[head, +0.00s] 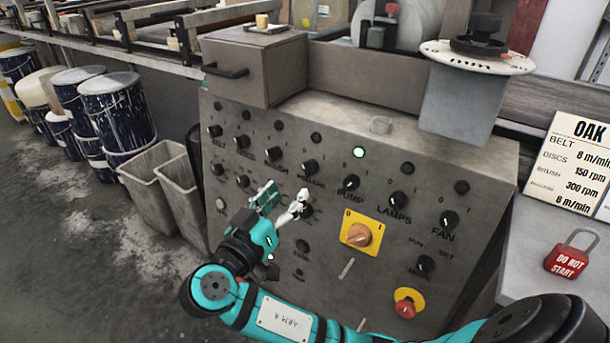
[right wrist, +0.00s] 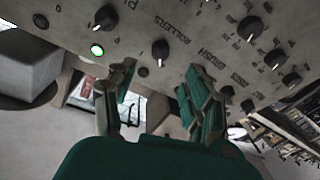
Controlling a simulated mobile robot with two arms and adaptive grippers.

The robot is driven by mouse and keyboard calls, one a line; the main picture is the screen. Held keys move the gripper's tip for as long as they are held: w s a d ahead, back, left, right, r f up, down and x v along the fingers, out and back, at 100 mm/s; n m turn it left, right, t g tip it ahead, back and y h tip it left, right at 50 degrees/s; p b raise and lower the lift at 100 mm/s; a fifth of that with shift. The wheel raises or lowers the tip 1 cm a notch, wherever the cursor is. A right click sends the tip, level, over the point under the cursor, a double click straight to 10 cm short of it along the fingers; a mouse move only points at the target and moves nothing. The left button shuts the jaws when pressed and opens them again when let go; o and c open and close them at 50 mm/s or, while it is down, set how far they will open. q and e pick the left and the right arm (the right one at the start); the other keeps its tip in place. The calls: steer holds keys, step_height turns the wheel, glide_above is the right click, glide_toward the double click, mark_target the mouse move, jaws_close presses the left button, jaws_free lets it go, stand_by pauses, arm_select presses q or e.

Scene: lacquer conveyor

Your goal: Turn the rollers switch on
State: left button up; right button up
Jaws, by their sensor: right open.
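The rollers switch (head: 310,167) is a small black rotary knob in the upper row of the grey control panel, above its "ROLLERS" label. The round lamp (head: 316,137) above it is dark. In the right wrist view the panel appears upside down, with the rollers knob (right wrist: 160,50) ahead, roughly between the fingertips. My right gripper (head: 286,193) is open and empty, below and left of the knob in the head view. It looks apart from the knob; the exact gap is unclear. My left gripper is out of view.
The pump knob (head: 350,183) sits to the right, under a lit green lamp (head: 358,153). The brush knob (head: 273,155) is close on the left. A yellow-plated orange rotary switch (head: 360,233) and a red emergency button (head: 408,303) sit lower. A drawer box (head: 255,68) stands on top.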

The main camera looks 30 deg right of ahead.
mark_target(306, 173)
steer(key=x, duration=0.8)
steer(key=shift+w+d+f+b, duration=0.1)
steer(key=shift+w+d+b, duration=0.05)
steer(key=shift+d+b, duration=0.15)
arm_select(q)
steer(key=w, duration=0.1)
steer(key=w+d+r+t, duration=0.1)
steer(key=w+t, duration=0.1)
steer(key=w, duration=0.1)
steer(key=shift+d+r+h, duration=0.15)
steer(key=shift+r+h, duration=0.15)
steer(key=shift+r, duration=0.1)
arm_select(e)
jaws_close()
